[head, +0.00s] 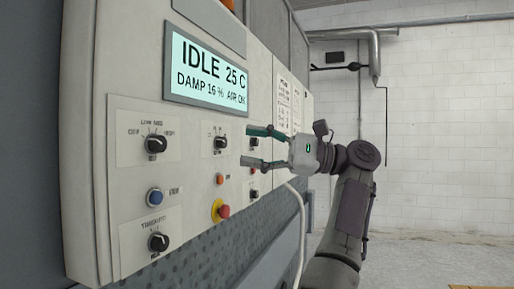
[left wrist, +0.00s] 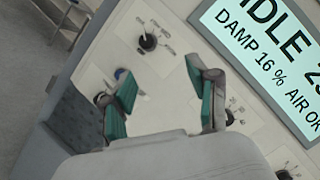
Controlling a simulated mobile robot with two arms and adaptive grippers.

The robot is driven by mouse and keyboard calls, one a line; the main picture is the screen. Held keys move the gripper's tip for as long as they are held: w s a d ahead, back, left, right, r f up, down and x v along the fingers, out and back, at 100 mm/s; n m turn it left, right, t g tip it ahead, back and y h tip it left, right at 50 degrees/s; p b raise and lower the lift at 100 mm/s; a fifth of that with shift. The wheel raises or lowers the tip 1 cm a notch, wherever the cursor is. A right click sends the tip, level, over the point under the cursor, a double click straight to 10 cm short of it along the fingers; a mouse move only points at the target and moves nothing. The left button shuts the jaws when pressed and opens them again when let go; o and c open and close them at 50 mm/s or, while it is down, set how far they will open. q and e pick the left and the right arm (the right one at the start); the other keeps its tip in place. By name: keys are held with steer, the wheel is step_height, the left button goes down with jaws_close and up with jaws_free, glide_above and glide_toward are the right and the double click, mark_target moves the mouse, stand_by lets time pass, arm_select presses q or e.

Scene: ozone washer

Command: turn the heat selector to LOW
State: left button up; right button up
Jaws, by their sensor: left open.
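The heat selector (head: 156,143) is a black round knob on a white plate at the panel's upper left, with OFF, LOW, MED and HIGH around it. Its pointer is too small to read surely. It also shows in the left wrist view (left wrist: 148,41), beyond the gap between the fingers. My left gripper (head: 246,147) is open and empty, with teal finger pads, to the right of the selector and apart from it. Its fingers also show in the left wrist view (left wrist: 160,88). My right gripper is in neither view.
A second knob (head: 221,143) is between the selector and my gripper. A blue button (head: 155,196) and a lower knob (head: 158,242) sit below the selector. A red stop button (head: 222,211) and a display (head: 207,72) reading IDLE 25 C are nearby.

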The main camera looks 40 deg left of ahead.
arm_select(q)
steer(key=shift+w+d, duration=0.1)
steer(key=m+t+y+p, duration=0.2)
steer(key=m+t+p, duration=0.5)
steer(key=m+p, duration=0.6)
glide_toward(161, 143)
steer(key=p+x, duration=0.4)
steer(key=x, duration=0.4)
steer(key=shift+r+p, duration=0.15)
steer(key=shift+p, duration=0.25)
steer(key=shift+a, duration=0.3)
steer(key=shift+c, duration=0.2)
